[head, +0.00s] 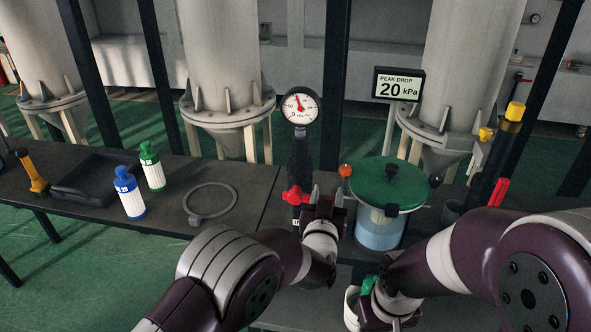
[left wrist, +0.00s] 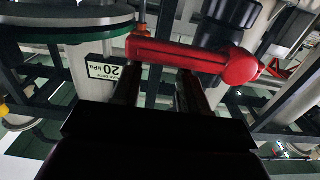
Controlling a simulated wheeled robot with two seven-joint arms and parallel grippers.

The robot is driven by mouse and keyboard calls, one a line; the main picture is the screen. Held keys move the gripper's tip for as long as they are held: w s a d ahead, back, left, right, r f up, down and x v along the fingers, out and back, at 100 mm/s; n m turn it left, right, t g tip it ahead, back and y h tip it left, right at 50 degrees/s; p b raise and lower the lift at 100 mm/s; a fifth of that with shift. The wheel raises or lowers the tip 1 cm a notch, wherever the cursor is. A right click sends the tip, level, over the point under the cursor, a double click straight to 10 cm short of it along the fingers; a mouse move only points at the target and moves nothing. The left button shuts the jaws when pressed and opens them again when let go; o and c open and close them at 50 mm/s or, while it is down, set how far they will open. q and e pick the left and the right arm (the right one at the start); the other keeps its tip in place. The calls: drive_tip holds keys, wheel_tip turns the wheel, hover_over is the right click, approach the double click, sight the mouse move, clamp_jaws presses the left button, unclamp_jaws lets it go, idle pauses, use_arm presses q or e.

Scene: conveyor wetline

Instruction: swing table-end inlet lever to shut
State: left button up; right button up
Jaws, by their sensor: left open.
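The red inlet lever (head: 295,196) sits at the table end, low on the dark upright pipe under the pressure gauge. In the left wrist view the lever (left wrist: 185,56) is a red bar with a round hub at its right end. My left gripper (head: 326,197) is open, just right of the lever's hub. In the wrist view its two fingers (left wrist: 160,88) point at the bar, which crosses by their tips; I cannot tell whether they touch it. My right arm's wrist is low at the right; its fingers are not clearly seen.
A round gauge (head: 300,105) tops the pipe. A clear vessel with a green lid (head: 388,184) stands close right of my left gripper. A sign (head: 398,85) reads 20 kPa.

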use_arm(q)
drive_tip(key=p+v, duration=0.1)
drive_tip(key=v, duration=0.5)
drive_tip(key=shift+s+a+f, duration=0.2)
drive_tip(key=shift+s, duration=0.15)
